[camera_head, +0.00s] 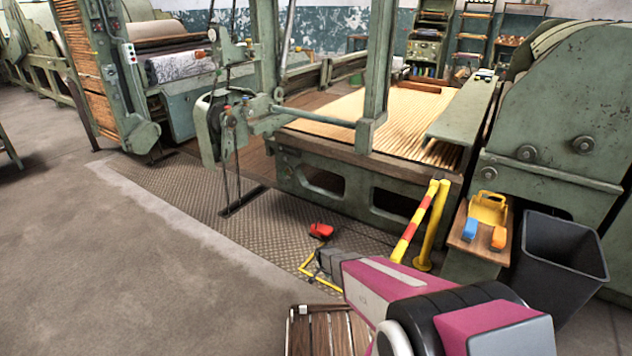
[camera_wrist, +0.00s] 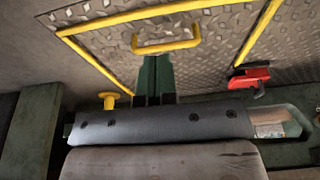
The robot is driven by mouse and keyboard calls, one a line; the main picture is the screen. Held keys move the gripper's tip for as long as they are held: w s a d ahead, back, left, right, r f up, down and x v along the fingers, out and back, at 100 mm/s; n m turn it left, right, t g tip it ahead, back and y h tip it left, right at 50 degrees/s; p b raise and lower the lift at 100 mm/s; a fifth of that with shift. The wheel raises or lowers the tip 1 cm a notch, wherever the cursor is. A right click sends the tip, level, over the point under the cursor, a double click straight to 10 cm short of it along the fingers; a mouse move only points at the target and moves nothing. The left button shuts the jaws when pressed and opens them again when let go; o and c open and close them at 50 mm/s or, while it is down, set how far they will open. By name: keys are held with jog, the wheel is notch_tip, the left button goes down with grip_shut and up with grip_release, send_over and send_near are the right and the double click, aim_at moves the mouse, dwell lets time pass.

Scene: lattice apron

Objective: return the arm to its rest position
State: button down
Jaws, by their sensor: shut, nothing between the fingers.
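My arm (camera_head: 400,290) is magenta with black and white parts and reaches from the lower right toward the middle of the head view. My gripper (camera_head: 320,275) is the dark grey end of that arm. It is small in the head view, above the patterned metal floor plate and beside a yellow floor outline. In the wrist view my gripper (camera_wrist: 154,78) shows two dark fingers close together, with nothing seen held. A grey bar with dark bolts crosses the wrist view below them. The rest position itself is not marked in either view.
A yellow-and-red post (camera_head: 432,225), a small wooden shelf with tools (camera_head: 468,238) and a black bin (camera_head: 562,250) stand right. A slatted wooden thing (camera_head: 325,330) is below. Open concrete floor lies left.

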jog(key=s+d+r+n, duration=0.2)
jog(key=s+r, duration=0.4)
jog(key=r, duration=0.7)
jog(key=s+d+r+n+g+y, duration=0.1)
jog(key=s+d+r+n, duration=0.1)
jog(key=s+r, duration=0.5)
jog(key=s+d+r+n+g, duration=0.1)
jog(key=s+d+r+n, duration=0.2)
jog(key=r, duration=1.6)
jog(key=s+d, duration=0.1)
jog(key=s, duration=0.3)
jog(key=shift+d+y, duration=0.2)
jog(key=shift+y, duration=0.2)
